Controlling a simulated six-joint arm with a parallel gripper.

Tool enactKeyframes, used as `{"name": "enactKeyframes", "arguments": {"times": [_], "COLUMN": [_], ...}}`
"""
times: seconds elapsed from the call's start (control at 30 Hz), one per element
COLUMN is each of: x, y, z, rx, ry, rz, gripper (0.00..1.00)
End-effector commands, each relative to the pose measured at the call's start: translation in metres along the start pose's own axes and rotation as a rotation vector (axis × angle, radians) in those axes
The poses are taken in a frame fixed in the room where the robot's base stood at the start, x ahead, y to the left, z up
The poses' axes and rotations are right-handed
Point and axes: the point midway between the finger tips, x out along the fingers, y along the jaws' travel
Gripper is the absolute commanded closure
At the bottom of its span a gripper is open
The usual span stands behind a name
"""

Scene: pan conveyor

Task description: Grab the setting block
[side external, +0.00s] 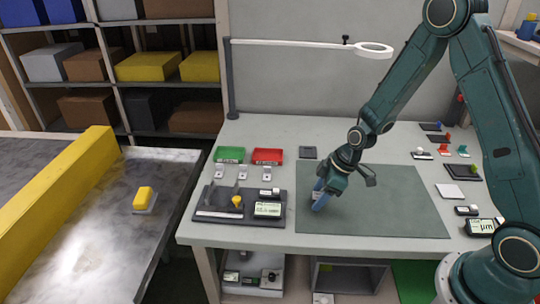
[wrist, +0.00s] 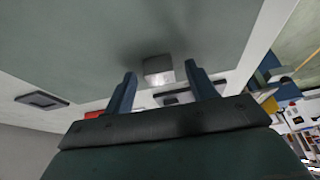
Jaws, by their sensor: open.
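A small grey block (wrist: 158,68), which looks like the setting block, stands on the grey-green mat (wrist: 70,50) in the wrist view. My gripper (wrist: 160,74) is open, with one blue finger on each side of the block and gaps visible between. How far the fingertips reach down beside it is hard to tell. In the side external view my gripper (side external: 319,197) is low over the left part of the mat (side external: 390,205). The block is mostly hidden there by the fingers; a small pale patch shows beside them.
A dark fixture plate (side external: 215,216) with a display gauge (side external: 268,210) lies left of the mat. Green (side external: 231,155) and red (side external: 268,156) trays stand behind it. A lamp arm (side external: 300,42) hangs above. Small tools lie along the right. The mat's right part is clear.

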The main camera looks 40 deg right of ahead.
Motion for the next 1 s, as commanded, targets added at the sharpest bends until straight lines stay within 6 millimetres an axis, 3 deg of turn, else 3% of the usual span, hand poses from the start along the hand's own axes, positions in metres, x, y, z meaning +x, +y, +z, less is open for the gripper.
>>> {"name": "enactKeyframes", "arguments": {"times": [0.53, 0.57, 0.8, 1.0], "x": [0.0019, 0.0019, 0.0019, 0.0017], "y": [0.0, 0.0, 0.0, 0.0001], "z": [0.0001, 0.0001, 0.0001, -0.0002], "rx": [0.0, 0.0, 0.0, 0.0], "ry": [0.0, 0.0, 0.0, 0.001], "rz": [0.0, 0.0, 0.0, 0.001], "gripper": [0.44, 0.46, 0.93, 0.96]}}
